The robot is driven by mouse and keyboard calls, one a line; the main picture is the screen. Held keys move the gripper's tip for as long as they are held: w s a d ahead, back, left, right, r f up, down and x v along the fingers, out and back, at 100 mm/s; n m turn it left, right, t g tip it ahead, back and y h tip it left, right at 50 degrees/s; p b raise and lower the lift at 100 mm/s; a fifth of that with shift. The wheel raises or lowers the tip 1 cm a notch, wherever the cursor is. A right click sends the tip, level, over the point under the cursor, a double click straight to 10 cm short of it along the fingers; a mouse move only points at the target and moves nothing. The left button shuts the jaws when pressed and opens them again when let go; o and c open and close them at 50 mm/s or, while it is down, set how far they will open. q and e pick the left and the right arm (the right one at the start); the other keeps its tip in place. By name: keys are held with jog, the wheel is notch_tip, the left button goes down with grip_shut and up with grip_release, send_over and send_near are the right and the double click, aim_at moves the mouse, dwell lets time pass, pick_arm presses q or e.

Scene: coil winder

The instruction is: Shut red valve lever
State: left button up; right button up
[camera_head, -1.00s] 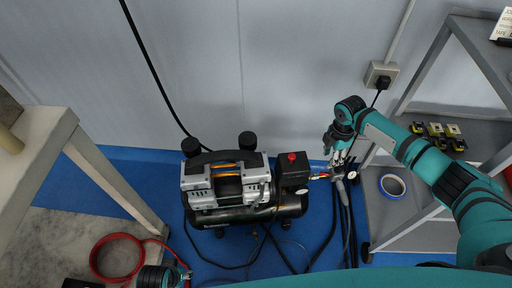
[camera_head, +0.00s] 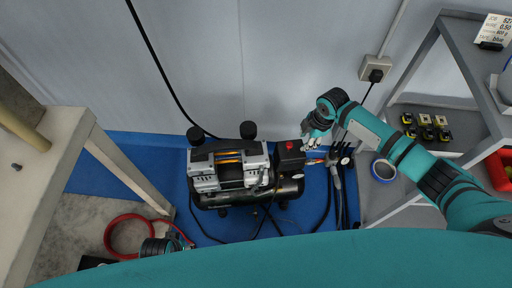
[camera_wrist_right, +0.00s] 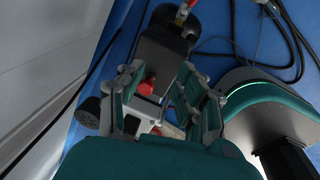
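A small red and yellow fitting (camera_head: 315,161) sits on the hose outlet to the right of the compressor's black box (camera_head: 290,157); it also shows at the top of the right wrist view (camera_wrist_right: 182,13). I cannot make out its lever position. A red knob (camera_head: 290,146) tops the black box. My right gripper (camera_head: 313,140) is just above and right of the box, near both. In the right wrist view my right gripper (camera_wrist_right: 160,78) has its fingers apart, with the red knob (camera_wrist_right: 146,87) seen between them. My left gripper (camera_head: 170,245) is low at left, mostly hidden.
The compressor (camera_head: 230,168) stands on a blue floor against a grey wall. Black hoses (camera_head: 335,190) hang to its right. A grey shelf (camera_head: 410,112) with yellow-black parts and a blue tape roll (camera_head: 383,170) is at right. A table (camera_head: 60,150) stands at left.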

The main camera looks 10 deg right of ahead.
jog(key=s+a+r+m+t+y+b, duration=0.1)
jog(key=a, duration=0.4)
jog(key=s+a+r+m+t+y+b, duration=0.1)
jog(key=a+m+t+y, duration=0.1)
jog(key=a, duration=0.4)
jog(key=s+a+r+m+t+y+b, duration=0.1)
jog(key=a+m+t, duration=0.1)
jog(key=a, duration=0.4)
jog(key=shift+s+r+y+b, duration=0.1)
jog(key=shift+r+y+b, duration=0.1)
jog(key=shift+y+b, duration=0.15)
jog(key=shift+a+r+t, duration=0.1)
jog(key=shift+r+t, duration=0.2)
jog(key=shift+t, duration=0.1)
jog(key=shift+s, duration=0.1)
